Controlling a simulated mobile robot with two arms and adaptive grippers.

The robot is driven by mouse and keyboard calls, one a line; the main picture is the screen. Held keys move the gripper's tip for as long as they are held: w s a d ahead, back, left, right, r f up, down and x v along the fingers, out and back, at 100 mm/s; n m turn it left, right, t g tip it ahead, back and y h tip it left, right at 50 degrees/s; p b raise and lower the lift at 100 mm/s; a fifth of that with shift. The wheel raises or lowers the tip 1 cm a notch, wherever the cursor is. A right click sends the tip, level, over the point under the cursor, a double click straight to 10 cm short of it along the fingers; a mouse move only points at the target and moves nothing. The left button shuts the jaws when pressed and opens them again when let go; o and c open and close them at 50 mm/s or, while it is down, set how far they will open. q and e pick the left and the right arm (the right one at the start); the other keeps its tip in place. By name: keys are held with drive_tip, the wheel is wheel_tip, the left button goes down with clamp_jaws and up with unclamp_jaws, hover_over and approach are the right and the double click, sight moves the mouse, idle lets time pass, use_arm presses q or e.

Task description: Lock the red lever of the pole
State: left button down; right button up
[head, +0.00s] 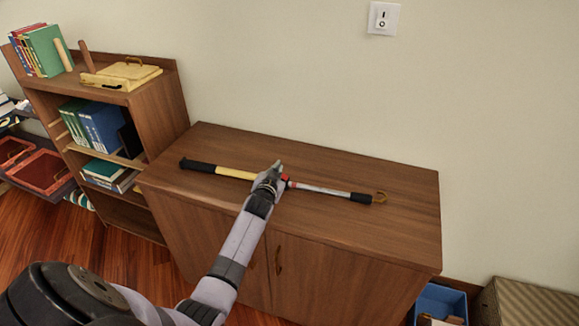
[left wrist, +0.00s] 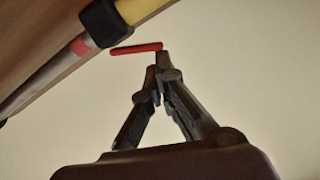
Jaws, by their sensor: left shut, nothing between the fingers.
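The red lever (left wrist: 136,48) sticks out from beside the clamp, at an angle to the pole. My left gripper (head: 277,167) is over the pole's middle and hides the clamp in the head view. Its fingertips (left wrist: 160,62) are shut and empty, right at the lever's free end; I cannot tell whether they touch.
The cabinet top (head: 350,165) is otherwise bare. A bookshelf (head: 155,105) with books and a yellow case (head: 120,76) stands to the left. A blue bin (head: 440,302) and a box (head: 530,305) are at lower right. The wall is behind.

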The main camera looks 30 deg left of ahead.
use_arm(q)
drive_tip(key=shift+s+a+f+n+h, duration=0.15)
drive_tip(key=shift+a+f+n+h, duration=0.3)
drive_tip(key=shift+n, duration=0.55)
drive_tip(key=shift+r+p, duration=0.5)
drive_tip(key=shift+p, duration=0.05)
drive_tip(key=s+d+r+p, duration=0.1)
drive_tip(key=s+d+r, duration=0.3)
drive_tip(key=s, duration=0.5)
drive_tip(key=shift+r, duration=0.7)
